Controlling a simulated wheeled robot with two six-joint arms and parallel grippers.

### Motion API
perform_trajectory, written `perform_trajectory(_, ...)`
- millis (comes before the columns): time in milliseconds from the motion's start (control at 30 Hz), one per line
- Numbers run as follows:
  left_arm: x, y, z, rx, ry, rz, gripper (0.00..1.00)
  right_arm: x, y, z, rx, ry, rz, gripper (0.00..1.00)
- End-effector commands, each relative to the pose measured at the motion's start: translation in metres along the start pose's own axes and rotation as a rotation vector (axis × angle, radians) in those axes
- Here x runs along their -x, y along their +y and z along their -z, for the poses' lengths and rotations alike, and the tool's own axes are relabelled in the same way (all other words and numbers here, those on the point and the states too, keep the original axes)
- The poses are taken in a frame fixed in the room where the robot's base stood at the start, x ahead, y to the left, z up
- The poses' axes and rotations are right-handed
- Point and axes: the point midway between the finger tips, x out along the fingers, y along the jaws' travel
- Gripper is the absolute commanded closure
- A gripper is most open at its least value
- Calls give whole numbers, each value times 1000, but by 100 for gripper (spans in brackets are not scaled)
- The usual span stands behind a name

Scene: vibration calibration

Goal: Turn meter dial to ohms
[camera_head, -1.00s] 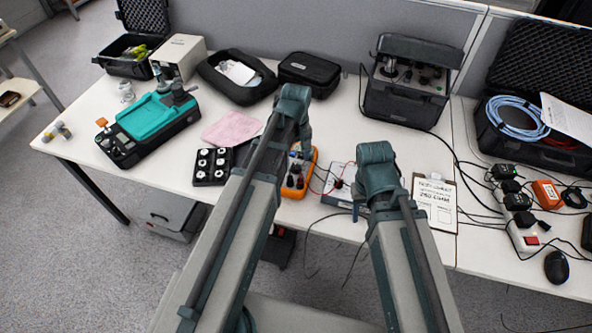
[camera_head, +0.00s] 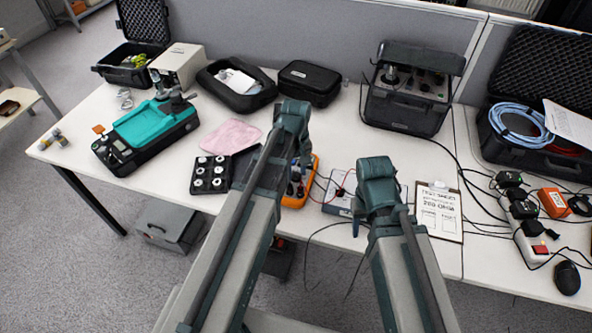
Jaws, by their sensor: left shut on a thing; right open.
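The orange meter (camera_head: 312,168) lies on the white table in the middle of the head view, mostly behind my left forearm and wrist. My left gripper (camera_head: 300,174) points down over the meter's face and is shut at its dial; the fingertips and the dial marking are too small and covered to read. My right gripper (camera_head: 357,222) hangs below its wrist, near the front table edge, just right of the meter. It is open; its fingers are largely hidden by my arm.
A white box with red and black leads (camera_head: 340,188) sits right of the meter. A clipboard (camera_head: 440,210) lies further right. A black knob block (camera_head: 210,174) and pink cloth (camera_head: 231,136) lie left. A power strip (camera_head: 530,243) and cables crowd the right side.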

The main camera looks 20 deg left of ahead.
Motion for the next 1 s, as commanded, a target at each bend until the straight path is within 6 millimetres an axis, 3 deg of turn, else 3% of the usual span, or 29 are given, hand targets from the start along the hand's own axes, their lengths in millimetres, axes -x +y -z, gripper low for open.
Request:
perform_trajectory(367,0,0,0,-60,0,0,100,0,0,0,0,0,0,50)
perform_trajectory(1000,0,0,0,-528,0,0,100,0,0,0,0,0,0,50)
